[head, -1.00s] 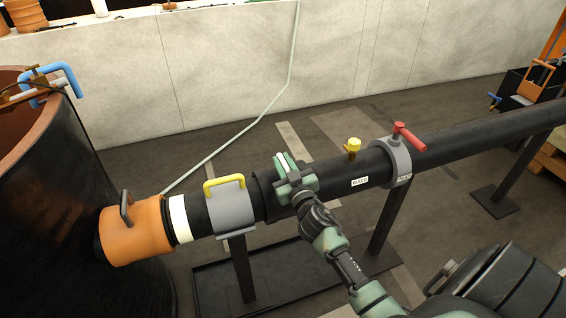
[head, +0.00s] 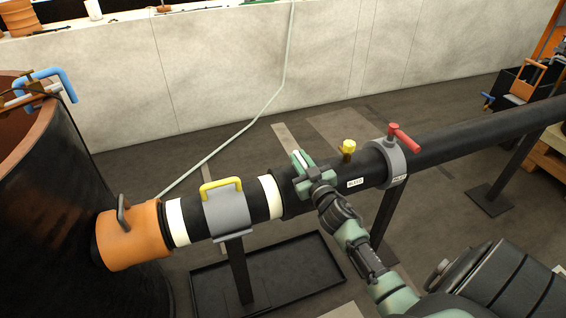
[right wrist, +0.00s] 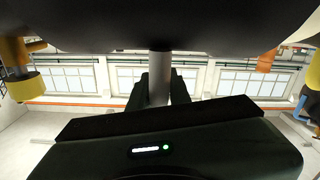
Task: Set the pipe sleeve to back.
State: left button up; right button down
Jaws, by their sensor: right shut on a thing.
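The pipe sleeve (head: 291,202) is a black, slightly wider collar around the black pipe, in the middle of the head view. Its left rim stands just right of a cream band (head: 270,197). My right gripper (head: 304,172) is at the sleeve's top and shut on its handle. In the right wrist view a grey handle post (right wrist: 160,77) stands between the dark fingers, under the dark curve of the sleeve. The gripper hides part of the sleeve and its right end. My left gripper is not in view.
Left along the pipe are a grey clamp (head: 228,211) with a yellow handle and an orange collar (head: 134,236) at a large black tank (head: 50,205). To the right are a yellow knob (head: 348,147) and a grey ring with a red lever (head: 404,138). A black tray (head: 290,272) lies below.

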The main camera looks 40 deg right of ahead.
jog(key=shift+s+d, duration=0.25)
jog(key=shift+d, duration=0.95)
jog(key=c, duration=1.6)
grip_release()
jog(key=shift+o, duration=1.2)
jog(key=shift+s+d, duration=0.15)
jog(key=shift+d, duration=0.1)
jog(key=shift+a, duration=0.1)
jog(key=shift+s+a, duration=0.1)
jog(key=v, duration=0.7)
jog(key=shift+s, duration=0.3)
